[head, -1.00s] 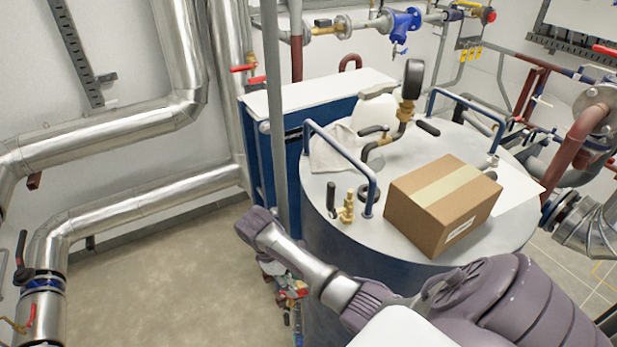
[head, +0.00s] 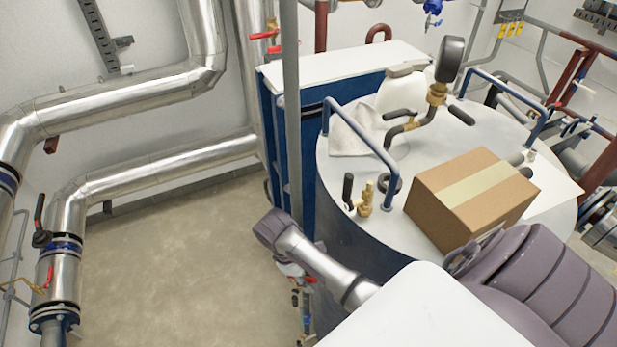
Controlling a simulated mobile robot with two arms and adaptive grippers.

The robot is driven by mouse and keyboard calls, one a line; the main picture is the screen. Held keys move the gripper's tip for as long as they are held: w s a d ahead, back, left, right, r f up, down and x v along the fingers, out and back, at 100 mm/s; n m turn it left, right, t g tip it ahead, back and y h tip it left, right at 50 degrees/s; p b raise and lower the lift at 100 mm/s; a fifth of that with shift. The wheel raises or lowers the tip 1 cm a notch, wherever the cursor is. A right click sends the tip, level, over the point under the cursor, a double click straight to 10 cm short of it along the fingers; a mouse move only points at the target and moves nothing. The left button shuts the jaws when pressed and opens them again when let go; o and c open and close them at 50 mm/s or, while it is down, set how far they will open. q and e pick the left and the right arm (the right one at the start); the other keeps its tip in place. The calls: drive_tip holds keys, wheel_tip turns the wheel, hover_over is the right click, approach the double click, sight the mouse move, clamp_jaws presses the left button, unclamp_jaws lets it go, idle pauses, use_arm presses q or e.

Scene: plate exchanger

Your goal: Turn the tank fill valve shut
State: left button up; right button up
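A round blue-sided tank with a pale top (head: 335,160) stands right of the middle. On its top near the front edge is a small brass valve (head: 365,197) with a black lever standing upright. Behind it is a brass fitting with a black lever (head: 400,114) under a dark gauge. I cannot tell which valve is the tank fill valve. My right arm reaches in from the right, and its end joint (head: 275,228) is left of the tank, apart from the brass valve. Its fingers cannot be made out. My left gripper is out of view.
A cardboard box (head: 470,200) and a white cloth (head: 350,132) lie on the tank top, between blue handrails (head: 362,138). Small valves and pipes (head: 300,277) sit low beside the tank. Silvery pipes (head: 160,165) run along the left wall; the floor (head: 180,260) there is clear.

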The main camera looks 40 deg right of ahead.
clamp_jaws()
drive_tip(key=shift+s+d+f+t+y, duration=0.3)
drive_tip(key=shift+s+f+t+y, duration=0.15)
drive_tip(key=shift+t, duration=0.35)
drive_tip(key=shift+s+d+f+t+y, duration=0.1)
drive_tip(key=shift+f+t+y, duration=0.25)
drive_tip(key=shift+t, duration=0.15)
drive_tip(key=shift+s+d+f+t+y, duration=0.1)
drive_tip(key=shift+f+t+y, duration=0.15)
drive_tip(key=shift+t, duration=0.25)
drive_tip(key=shift+a, duration=0.1)
drive_tip(key=o, duration=0.5)
unclamp_jaws()
wheel_tip(320, 180, up, 12)
drive_tip(key=shift+w, duration=0.1)
